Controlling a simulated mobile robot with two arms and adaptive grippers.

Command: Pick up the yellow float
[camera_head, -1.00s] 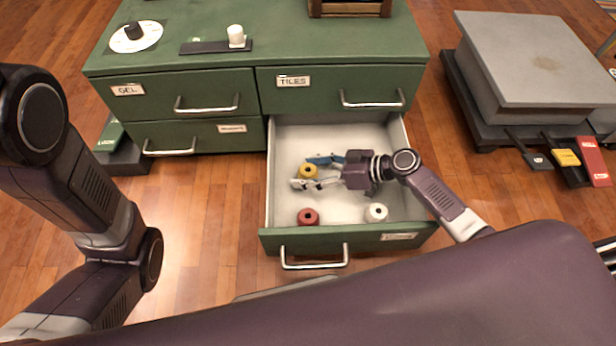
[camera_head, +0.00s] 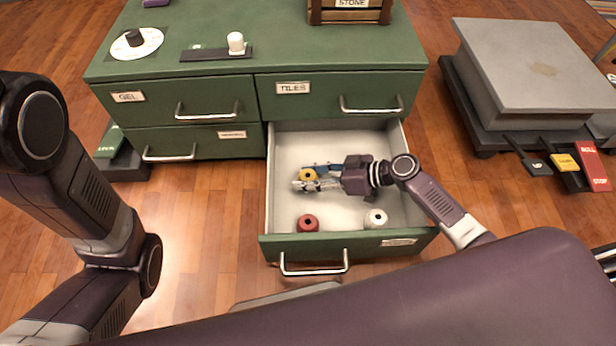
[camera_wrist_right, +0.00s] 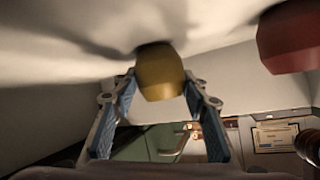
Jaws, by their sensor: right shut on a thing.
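The yellow float (camera_head: 308,174) is in the open lower right drawer (camera_head: 340,244), toward its left side. My right gripper (camera_head: 309,180) reaches into the drawer from the right, and its fingers are closed on the float from two sides. In the right wrist view the float (camera_wrist_right: 160,72) sits at the tips of my right gripper's blue-padded fingers (camera_wrist_right: 160,88). My left gripper is outside these views; only the left arm shows at the left of the head view.
A red float (camera_head: 308,223) and a white float (camera_head: 376,218) stand near the drawer's front. The red one also shows in the wrist view (camera_wrist_right: 290,38). A grey slab (camera_head: 540,60) and pedals, one a red pedal (camera_head: 592,166), are at right.

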